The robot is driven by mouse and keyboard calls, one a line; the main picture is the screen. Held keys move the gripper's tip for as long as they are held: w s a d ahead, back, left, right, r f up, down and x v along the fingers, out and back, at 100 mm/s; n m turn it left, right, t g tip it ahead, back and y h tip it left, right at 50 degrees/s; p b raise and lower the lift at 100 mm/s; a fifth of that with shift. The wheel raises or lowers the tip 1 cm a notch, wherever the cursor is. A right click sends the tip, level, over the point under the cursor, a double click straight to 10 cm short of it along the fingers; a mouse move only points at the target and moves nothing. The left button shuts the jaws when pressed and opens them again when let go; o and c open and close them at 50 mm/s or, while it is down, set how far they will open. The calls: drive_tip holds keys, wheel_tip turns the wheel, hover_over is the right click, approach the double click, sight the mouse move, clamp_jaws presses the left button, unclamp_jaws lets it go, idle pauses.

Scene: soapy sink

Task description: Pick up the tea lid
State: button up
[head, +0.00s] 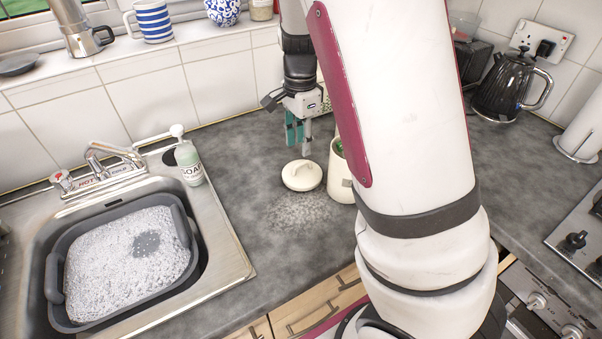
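The tea lid (301,176) is a round cream lid with a raised handle on top. It lies on the grey worktop, right of the sink. My gripper (298,152) points down just above the lid, with its teal-padded fingers close over it. Whether the fingertips touch the lid cannot be made out. The fingers look close together from this angle, and the gap between them is not clear.
A cream pot (341,178) with something green in it stands close right of the lid, partly behind my arm. A soap bottle (188,162) stands at the sink's edge. A grey basin (72,318) of suds sits in the sink. Worktop left of the lid is clear.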

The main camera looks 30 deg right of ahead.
sight(302, 162)
drive_tip(key=shift+d+f, duration=0.15)
drive_tip(key=shift+f, duration=1.85)
drive_tip(key=shift+d+f, duration=0.15)
drive_tip(key=shift+f, duration=1.8)
clamp_jaws()
